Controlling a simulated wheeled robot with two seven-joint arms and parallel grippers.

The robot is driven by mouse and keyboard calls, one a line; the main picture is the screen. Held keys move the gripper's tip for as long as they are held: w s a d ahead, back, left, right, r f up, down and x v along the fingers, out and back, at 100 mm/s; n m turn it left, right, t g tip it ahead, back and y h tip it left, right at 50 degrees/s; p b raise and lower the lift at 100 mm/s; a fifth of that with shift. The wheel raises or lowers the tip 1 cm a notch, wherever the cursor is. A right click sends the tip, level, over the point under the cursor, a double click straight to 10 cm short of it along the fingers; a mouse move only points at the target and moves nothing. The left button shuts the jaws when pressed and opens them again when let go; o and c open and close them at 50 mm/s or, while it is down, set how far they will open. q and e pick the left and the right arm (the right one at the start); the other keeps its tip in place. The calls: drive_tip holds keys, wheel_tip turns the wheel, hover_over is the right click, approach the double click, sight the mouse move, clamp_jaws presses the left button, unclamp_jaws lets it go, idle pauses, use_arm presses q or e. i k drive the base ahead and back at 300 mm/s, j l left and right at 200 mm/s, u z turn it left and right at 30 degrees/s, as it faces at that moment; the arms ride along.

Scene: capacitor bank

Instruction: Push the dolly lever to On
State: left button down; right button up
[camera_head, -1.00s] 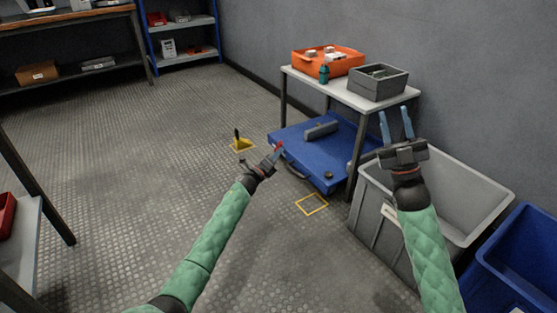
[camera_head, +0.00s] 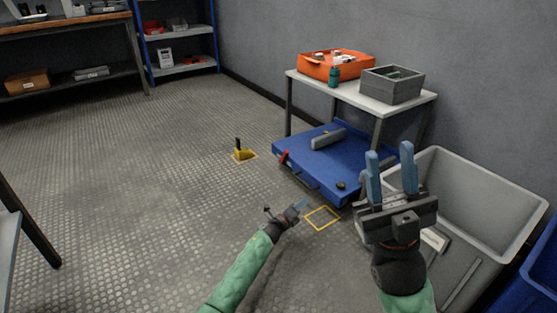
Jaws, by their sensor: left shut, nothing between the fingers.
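The blue dolly (camera_head: 300,156) stands on the floor, partly under the white table. A small red part that looks like its lever (camera_head: 283,157) sits at its near-left edge; I cannot read any marking or its setting. My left gripper (camera_head: 303,203) is shut and empty, low over the floor in front of the dolly. It is apart from the red part, to the right of it and nearer to me. My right gripper (camera_head: 390,168) is open and empty, raised in front of the dolly's right end and the grey bin.
A yellow chock (camera_head: 244,155) with a black handle stands on the floor left of the dolly. A yellow floor square (camera_head: 322,218) is bare. The white table (camera_head: 350,92) holds an orange tray and a grey crate. A grey bin (camera_head: 515,238) stands at right. Open floor lies left.

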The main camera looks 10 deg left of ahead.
sight(285, 153)
drive_tip(key=i+j, duration=0.4)
drive_tip(key=j, duration=0.15)
drive_tip(key=i+j, duration=0.4)
drive_tip(key=j, duration=0.1)
